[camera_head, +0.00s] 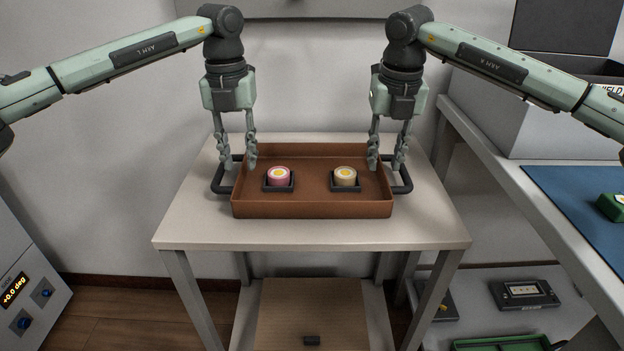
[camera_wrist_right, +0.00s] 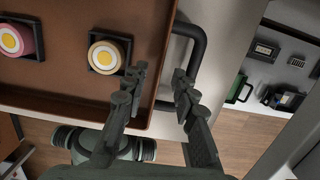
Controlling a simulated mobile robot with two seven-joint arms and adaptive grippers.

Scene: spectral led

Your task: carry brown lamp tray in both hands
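The brown lamp tray (camera_head: 312,210) rests on a small light table. It holds a pink-sided lamp (camera_head: 279,176) at left and a beige-sided lamp (camera_head: 345,176) at right, each in a dark square holder. A black handle (camera_head: 222,190) is on its left side and another (camera_head: 407,180) on its right. My left gripper (camera_head: 238,164) points down, open, its fingers spread over the tray's left side. My right gripper (camera_head: 386,164) is likewise open over the right side. In the right wrist view, its open fingers (camera_wrist_right: 159,78) straddle the tray's right wall beside the handle (camera_wrist_right: 201,48); contact is unclear.
The light table (camera_head: 180,220) has bare top around the tray. A bench with a blue mat (camera_head: 590,205) and a green object (camera_head: 612,206) stands at right. A grey control unit (camera_head: 25,300) is at lower left. Below is a shelf with a cardboard-coloured panel (camera_head: 310,305).

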